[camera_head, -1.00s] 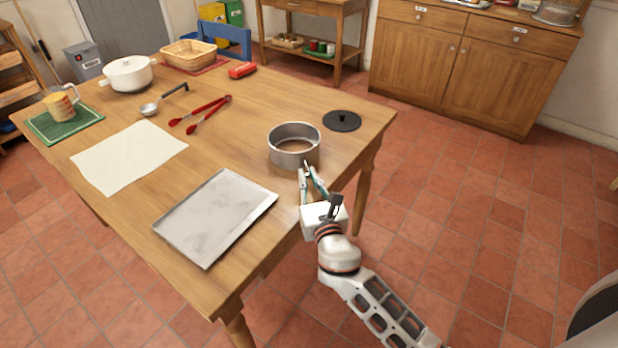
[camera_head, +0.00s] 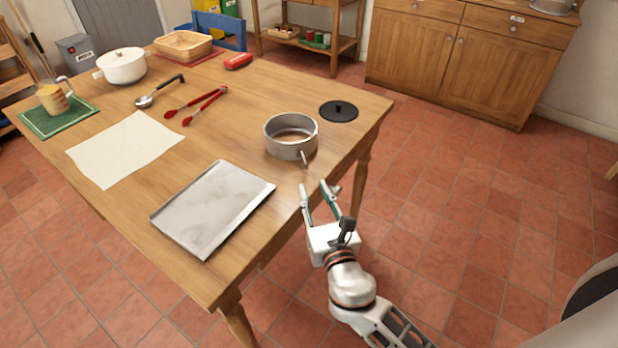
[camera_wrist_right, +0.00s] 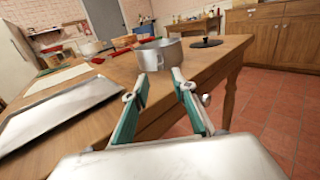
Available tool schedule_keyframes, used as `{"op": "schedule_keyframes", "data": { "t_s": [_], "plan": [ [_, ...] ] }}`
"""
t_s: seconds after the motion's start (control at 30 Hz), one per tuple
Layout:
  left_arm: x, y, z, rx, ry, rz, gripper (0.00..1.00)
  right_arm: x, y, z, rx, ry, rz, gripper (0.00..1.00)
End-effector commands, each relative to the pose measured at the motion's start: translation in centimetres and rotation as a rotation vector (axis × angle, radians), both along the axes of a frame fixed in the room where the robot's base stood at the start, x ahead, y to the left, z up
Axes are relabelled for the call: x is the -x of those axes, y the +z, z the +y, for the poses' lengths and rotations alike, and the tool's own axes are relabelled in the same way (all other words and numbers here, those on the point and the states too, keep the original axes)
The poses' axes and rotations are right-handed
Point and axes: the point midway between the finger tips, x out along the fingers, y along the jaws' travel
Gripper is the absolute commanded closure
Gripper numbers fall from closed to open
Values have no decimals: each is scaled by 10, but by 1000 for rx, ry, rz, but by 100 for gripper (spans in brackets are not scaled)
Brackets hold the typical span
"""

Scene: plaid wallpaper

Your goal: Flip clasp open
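A round silver springform pan (camera_head: 291,138) stands upright near the right edge of the wooden table. Its clasp (camera_head: 304,157) is a small lever on the near side of the wall, sticking outward from it. My right gripper (camera_head: 316,187) is open and empty just off the table edge, apart from the pan and on its near side. In the right wrist view the pan (camera_wrist_right: 159,54) shows beyond and between the open fingers (camera_wrist_right: 156,90); the clasp's details are too small to make out there. My left gripper is not in view.
A black round lid (camera_head: 338,111) lies to the right of the pan on the table (camera_head: 225,130). A metal baking tray (camera_head: 212,208) lies at the near edge. Red tongs (camera_head: 197,107), a ladle (camera_head: 158,92) and a white pot (camera_head: 122,66) are further left.

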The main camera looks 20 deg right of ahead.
Motion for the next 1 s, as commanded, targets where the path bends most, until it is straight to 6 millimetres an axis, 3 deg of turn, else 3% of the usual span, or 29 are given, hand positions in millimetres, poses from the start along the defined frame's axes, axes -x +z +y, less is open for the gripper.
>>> {"op": "schedule_keyframes", "data": {
  "t_s": [0.1, 0.27, 0.83, 1.0],
  "plan": [
    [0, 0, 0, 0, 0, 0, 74, 18, -1, 1, -1, 1, 2, 74],
    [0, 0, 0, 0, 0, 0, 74, 30, 0, 2, -2, 1, 1, 74],
    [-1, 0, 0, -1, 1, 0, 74, 33, 0, 2, -6, 1, 1, 74],
    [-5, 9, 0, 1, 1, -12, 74, 43, -20, -3, -215, 3, 65, 74]
  ]
}}
